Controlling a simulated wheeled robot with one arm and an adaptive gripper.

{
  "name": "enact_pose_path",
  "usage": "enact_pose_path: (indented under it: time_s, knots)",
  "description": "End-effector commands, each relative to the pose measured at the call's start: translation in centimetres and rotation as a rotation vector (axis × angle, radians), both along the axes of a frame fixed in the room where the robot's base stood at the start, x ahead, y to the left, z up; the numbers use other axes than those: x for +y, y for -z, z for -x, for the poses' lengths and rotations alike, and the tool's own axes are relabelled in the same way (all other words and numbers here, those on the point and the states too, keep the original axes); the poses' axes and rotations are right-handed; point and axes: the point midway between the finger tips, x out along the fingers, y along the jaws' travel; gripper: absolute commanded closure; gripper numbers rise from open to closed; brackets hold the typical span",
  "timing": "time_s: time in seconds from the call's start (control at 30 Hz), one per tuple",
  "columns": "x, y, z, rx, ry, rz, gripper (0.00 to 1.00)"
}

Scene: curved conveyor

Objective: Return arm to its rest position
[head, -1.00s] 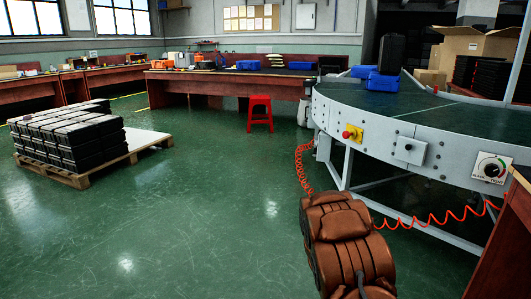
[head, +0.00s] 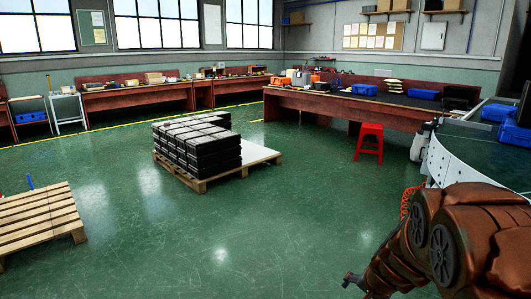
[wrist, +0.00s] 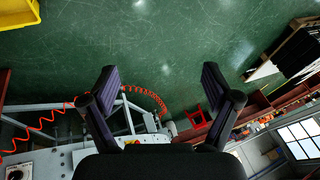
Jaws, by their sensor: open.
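My gripper (wrist: 160,78) shows in the wrist view with its two dark fingers spread wide and nothing between them. Green floor and part of the conveyor frame show behind the fingers. In the head view my brown arm is folded at the lower right, in front of the curved conveyor (head: 470,150). A small dark part of my gripper (head: 351,281) shows low at the arm's left end; the rest of it is hidden or out of frame. No object is held.
A pallet (head: 262,154) holds stacked black cases (head: 197,144); an empty pallet (head: 40,218) lies at the left. A red stool (head: 370,141) stands by the workbench (head: 330,105). A coiled orange cable (wrist: 150,97) hangs by the conveyor. A yellow bin (wrist: 18,12) shows in the wrist view. Open floor lies left of my arm.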

Motion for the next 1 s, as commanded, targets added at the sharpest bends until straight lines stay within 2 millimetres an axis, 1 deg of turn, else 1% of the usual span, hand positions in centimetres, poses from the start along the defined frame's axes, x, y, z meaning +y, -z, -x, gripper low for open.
enact_pose_path:
  time_s: [0.03, 0.1, 0.17, 0.2, 0.27, 0.3, 0.37, 0.4, 0.47, 0.53, 0.6, 0.7, 0.83, 0.9, 1.0]
  knots:
    - [1.7, -3.1, 1.2, 0.016, -0.059, -0.008, 0.12]
    - [3.8, -5.3, 3.4, 0.054, -0.142, -0.019, 0.12]
    - [5.4, -7.1, 5.4, 0.089, -0.212, -0.025, 0.12]
    - [6.3, -8.3, 6.8, 0.114, -0.258, -0.027, 0.12]
    - [7.5, -10.1, 9.0, 0.151, -0.323, -0.026, 0.12]
    - [8.2, -11.3, 10.6, 0.179, -0.367, -0.025, 0.12]
    - [8.9, -13.0, 13.0, 0.220, -0.428, -0.017, 0.12]
    - [9.3, -14.1, 14.6, 0.250, -0.469, -0.009, 0.12]
    - [9.7, -15.7, 17.2, 0.294, -0.526, 0.002, 0.12]
    - [9.9, -17.6, 20.2, 0.351, -0.588, 0.020, 0.12]
    - [9.7, -19.3, 23.0, 0.403, -0.644, 0.043, 0.12]
    - [9.2, -21.3, 26.5, 0.475, -0.707, 0.074, 0.12]
    - [8.2, -23.0, 29.6, 0.543, -0.758, 0.108, 0.12]
    - [7.7, -23.5, 30.6, 0.564, -0.771, 0.120, 0.12]
    - [7.4, -23.7, 31.2, 0.579, -0.781, 0.131, 0.12]
